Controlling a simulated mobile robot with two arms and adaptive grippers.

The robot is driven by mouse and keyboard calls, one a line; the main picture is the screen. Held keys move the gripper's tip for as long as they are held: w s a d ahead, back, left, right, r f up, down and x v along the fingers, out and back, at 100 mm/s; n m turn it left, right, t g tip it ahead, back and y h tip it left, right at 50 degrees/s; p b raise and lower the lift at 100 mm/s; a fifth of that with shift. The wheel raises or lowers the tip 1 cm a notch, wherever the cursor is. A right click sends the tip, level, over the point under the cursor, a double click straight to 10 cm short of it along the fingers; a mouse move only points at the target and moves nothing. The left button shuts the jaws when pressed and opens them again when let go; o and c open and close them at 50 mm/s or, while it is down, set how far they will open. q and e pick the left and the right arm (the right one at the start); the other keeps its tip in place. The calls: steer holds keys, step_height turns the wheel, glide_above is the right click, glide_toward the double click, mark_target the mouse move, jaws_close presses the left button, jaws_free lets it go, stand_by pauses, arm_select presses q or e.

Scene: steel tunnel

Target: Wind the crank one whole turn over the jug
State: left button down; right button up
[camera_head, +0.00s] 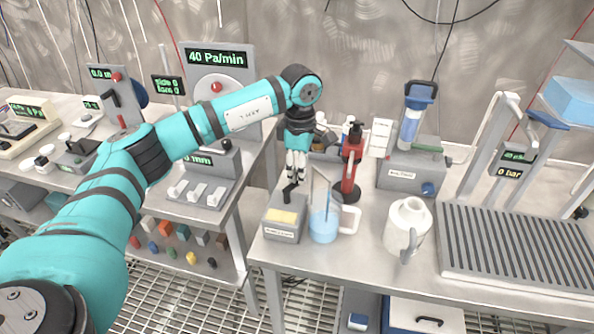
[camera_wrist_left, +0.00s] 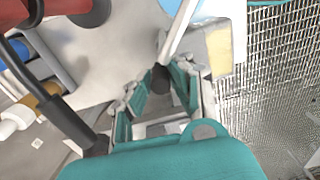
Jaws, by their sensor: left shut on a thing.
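A small grey box with a yellow label (camera_head: 284,216) stands at the left end of the right-hand bench, with a dark crank handle (camera_head: 289,193) on top. A clear jug of blue liquid (camera_head: 323,228) with a white handle stands just right of it. My left gripper (camera_head: 296,178) points down over the box and is shut on the crank's dark knob. In the left wrist view the knob (camera_wrist_left: 161,78) sits between the fingertips, with the yellow-labelled box (camera_wrist_left: 217,48) beyond. The fingers partly hide the crank arm. My right gripper is not in view.
A grey pump unit (camera_head: 410,172) is at the back. A gap separates this bench from the left one.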

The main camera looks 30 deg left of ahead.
arm_select(q)
steer(key=shift+d+r+m, duration=0.1)
steer(key=shift+m, duration=0.2)
stand_by(0.4)
steer(key=c, duration=1.2)
jaws_free()
step_height(320, 180, up, 12)
